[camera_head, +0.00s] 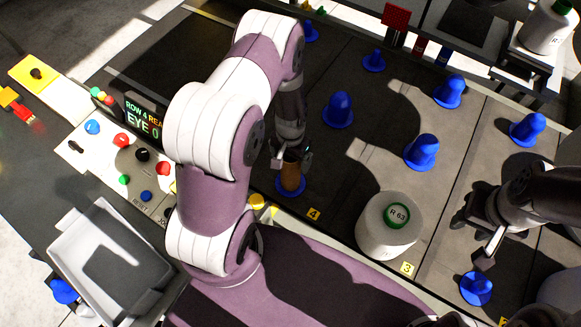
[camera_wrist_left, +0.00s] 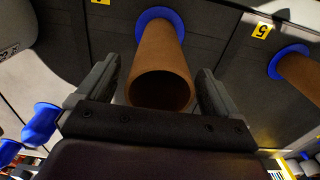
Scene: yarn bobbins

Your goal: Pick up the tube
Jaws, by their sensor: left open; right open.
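A brown cardboard tube (camera_head: 291,178) stands on a blue peg base (camera_head: 281,190) in the head view, by the yellow label 4. My left gripper (camera_head: 291,158) is above it, its fingers at the tube's upper end. In the left wrist view the hollow tube (camera_wrist_left: 160,62) lies between the two spread fingers of the left gripper (camera_wrist_left: 157,75), with gaps on both sides. My right gripper (camera_head: 473,243) is open and empty at the right, above the dark deck near a blue peg.
A white yarn bobbin (camera_head: 388,240) marked R 63 stands right of the tube. Several bare blue pegs (camera_head: 338,110) stand on the deck. A second brown tube (camera_wrist_left: 302,72) shows in the left wrist view near label 5. A grey tray (camera_head: 85,231) and a button panel (camera_head: 143,155) are at left.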

